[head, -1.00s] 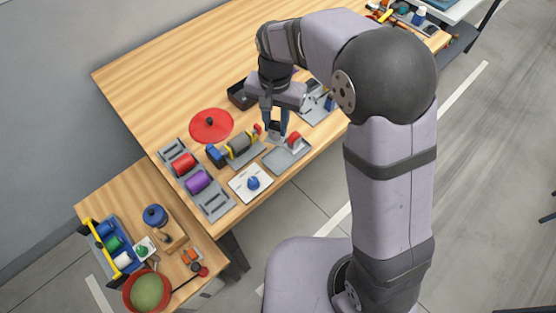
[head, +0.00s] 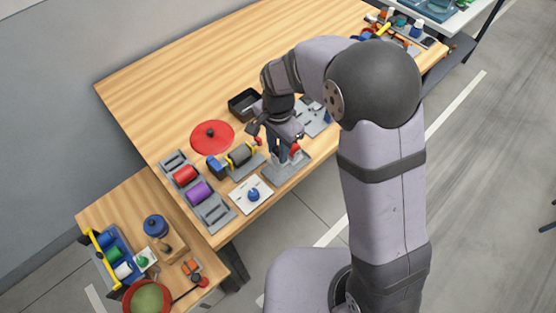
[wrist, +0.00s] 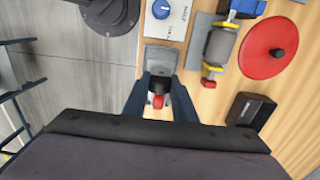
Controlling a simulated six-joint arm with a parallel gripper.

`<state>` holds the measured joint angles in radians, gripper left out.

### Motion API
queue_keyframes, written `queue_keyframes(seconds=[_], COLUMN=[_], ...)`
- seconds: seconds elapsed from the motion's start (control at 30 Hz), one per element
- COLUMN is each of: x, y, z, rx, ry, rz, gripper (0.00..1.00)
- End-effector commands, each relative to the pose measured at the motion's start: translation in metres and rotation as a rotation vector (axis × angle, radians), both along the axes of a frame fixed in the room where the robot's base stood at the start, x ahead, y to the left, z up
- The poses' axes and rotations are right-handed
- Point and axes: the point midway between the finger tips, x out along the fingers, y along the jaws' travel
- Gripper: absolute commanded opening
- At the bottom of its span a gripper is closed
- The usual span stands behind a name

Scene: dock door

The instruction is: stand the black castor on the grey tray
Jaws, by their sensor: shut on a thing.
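My gripper (head: 283,148) is shut on the black castor (wrist: 157,86), which shows as a small dark shape between the fingers in the wrist view. In the head view the fingers and wrist largely hide it. The grey tray (head: 283,174) lies near the table's front edge, directly under my gripper. Part of the tray shows past the fingertips in the wrist view (wrist: 160,56). I cannot tell whether the castor touches the tray.
Left of the tray are a white plate with a blue knob (head: 253,195) and a grey stand with a yellow-ended roller (head: 240,155). A red disc (head: 212,136) and a black open box (head: 244,103) lie behind. A grey slotted plate (head: 315,118) lies to the right.

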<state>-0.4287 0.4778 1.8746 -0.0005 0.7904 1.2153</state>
Motion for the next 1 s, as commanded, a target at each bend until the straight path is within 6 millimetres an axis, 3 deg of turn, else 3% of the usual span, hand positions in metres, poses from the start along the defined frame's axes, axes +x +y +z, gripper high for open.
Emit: queue_keyframes(seconds=[0.1,0.37,0.7,1.0], x=[0.0,0.0,0.0,0.0], y=[0.0,0.0,0.0,0.0], z=[-0.011,-0.019,-0.054,-0.058], rx=[0.0,0.001,0.0,0.001], ry=[0.0,-0.001,0.0,-0.003], rz=[0.001,0.001,0.001,0.001], gripper=[0.0,0.0,0.0,0.0])
